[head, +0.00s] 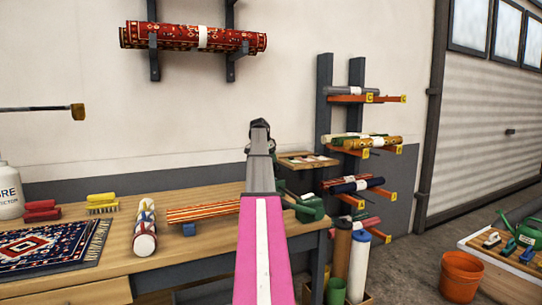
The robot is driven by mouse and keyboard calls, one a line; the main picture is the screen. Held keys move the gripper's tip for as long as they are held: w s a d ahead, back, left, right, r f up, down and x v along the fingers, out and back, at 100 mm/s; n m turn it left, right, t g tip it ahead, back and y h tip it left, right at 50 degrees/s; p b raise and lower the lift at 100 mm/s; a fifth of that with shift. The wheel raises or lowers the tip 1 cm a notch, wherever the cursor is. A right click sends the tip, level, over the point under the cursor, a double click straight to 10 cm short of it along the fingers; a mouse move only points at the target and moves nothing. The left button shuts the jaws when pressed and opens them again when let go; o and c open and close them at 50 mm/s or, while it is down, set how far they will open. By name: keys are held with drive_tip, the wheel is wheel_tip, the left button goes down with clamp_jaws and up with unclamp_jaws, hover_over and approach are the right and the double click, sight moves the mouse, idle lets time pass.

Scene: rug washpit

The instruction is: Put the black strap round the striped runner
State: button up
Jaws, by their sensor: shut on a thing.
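The striped runner (203,212), red and orange with lengthwise stripes, lies on the wooden bench left of my arm. Its right end is hidden behind my arm. A small blue block (189,230) shows at its front edge. My gripper (260,126) is at the far end of my raised arm, above and behind the runner's right side in the picture. It is small, dark and seen nearly end-on, shut on what seems to be the black strap. The strap's shape cannot be told apart from the dark gripper, and it is not seen around the runner.
On the bench (178,262) are a patterned roll (145,230), a dark fringed rug (50,245), brushes (103,203) and a white bottle (10,191). A green object (309,208) sits right of my arm. A rack of rolls (325,110) stands behind; an orange bucket (461,277) is right.

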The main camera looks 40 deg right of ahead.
drive_tip(key=shift+f, duration=3.65)
drive_tip(key=o, duration=1)
drive_tip(key=shift+c, duration=0.2)
drive_tip(key=v, duration=1.1)
